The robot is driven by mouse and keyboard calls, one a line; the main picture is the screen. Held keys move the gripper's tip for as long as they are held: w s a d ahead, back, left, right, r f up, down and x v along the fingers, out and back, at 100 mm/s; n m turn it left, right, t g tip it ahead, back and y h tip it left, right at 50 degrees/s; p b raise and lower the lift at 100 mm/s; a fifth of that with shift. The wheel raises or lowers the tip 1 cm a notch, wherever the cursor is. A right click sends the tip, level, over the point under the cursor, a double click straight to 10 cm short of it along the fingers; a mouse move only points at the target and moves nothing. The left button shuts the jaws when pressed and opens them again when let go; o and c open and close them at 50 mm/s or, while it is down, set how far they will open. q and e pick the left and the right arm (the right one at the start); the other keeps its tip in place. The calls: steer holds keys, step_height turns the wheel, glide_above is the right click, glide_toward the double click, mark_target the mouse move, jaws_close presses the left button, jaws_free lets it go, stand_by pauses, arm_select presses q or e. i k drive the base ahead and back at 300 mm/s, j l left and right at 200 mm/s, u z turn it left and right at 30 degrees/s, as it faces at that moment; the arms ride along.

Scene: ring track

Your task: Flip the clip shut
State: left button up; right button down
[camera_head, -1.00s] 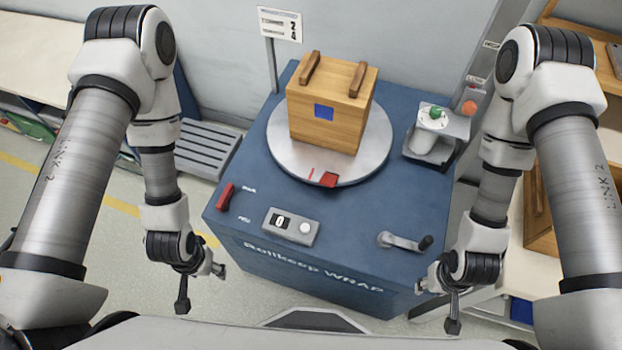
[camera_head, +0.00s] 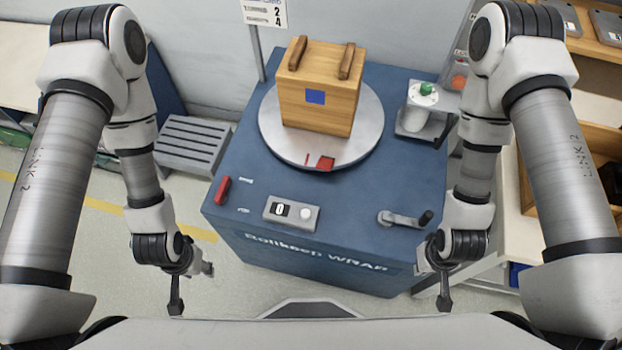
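A red block (camera_head: 325,163), which may be the clip, sits at the front rim of the grey round turntable (camera_head: 283,146). I cannot tell whether it is open or shut. A wooden box (camera_head: 316,108) with two top bars and a blue square stands on the turntable. A red lever (camera_head: 222,190) sits at the left of the blue machine top (camera_head: 345,195). My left gripper (camera_head: 192,286) is open and empty, in front of and left of the machine. My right gripper (camera_head: 432,282) is open and empty, near the machine's front right corner.
A counter box (camera_head: 291,213) showing 0 and a crank handle (camera_head: 405,218) are on the machine's front part. A white roll with a green top (camera_head: 420,101) stands at the back right. A sign (camera_head: 264,12) rises behind. A grey slatted step (camera_head: 190,146) lies left.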

mark_target(324, 165)
steer(key=k+j, duration=0.1)
steer(key=j, duration=0.3)
steer(key=k+j, duration=0.15)
steer(key=j, duration=0.25)
steer(key=k+j, duration=0.1)
steer(key=j, duration=0.3)
steer(key=k+j, duration=0.15)
steer(key=j, duration=0.25)
steer(key=k+j, duration=0.1)
steer(key=j, duration=0.25)
steer(key=j+z, duration=0.05)
